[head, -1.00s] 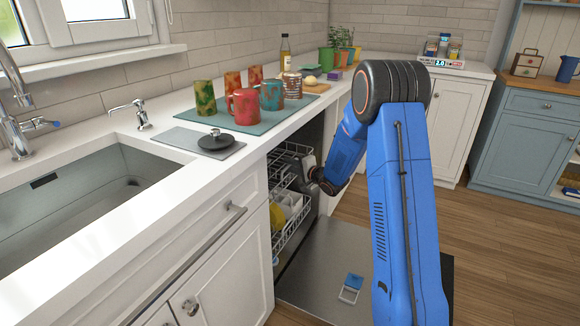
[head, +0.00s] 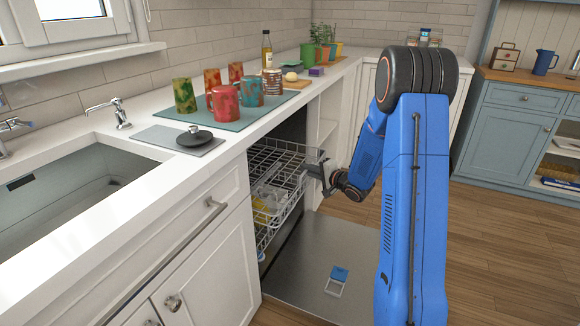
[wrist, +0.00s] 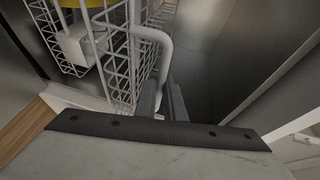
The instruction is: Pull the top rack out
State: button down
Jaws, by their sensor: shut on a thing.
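The top rack (head: 276,160) is a white wire basket, standing partly out of the open dishwasher below the counter. It looks nearly empty in the head view. My gripper (head: 322,178) is at the rack's front right edge. In the wrist view, my gripper (wrist: 168,102) is shut on the rack's pale bent handle (wrist: 152,34), and the fingers hide the gripped part. The rack's wire side (wrist: 118,55) hangs just left of the fingers.
The lower rack (head: 262,238) holds dishes, one of them yellow. The open dishwasher door (head: 325,255) lies flat in front, with a blue and white item (head: 337,280) on it. Mugs stand on a mat (head: 240,122) on the counter above. Wooden floor is free at right.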

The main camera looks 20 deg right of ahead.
jog(key=s+d, duration=1.4)
jog(key=shift+s+d, duration=0.35)
jog(key=shift+s, duration=0.05)
jog(key=c, duration=1.8)
grip_release()
jog(key=shift+c, duration=0.2)
jog(key=v, duration=1.7)
jog(key=shift+s, duration=0.2)
jog(key=shift+d, duration=0.1)
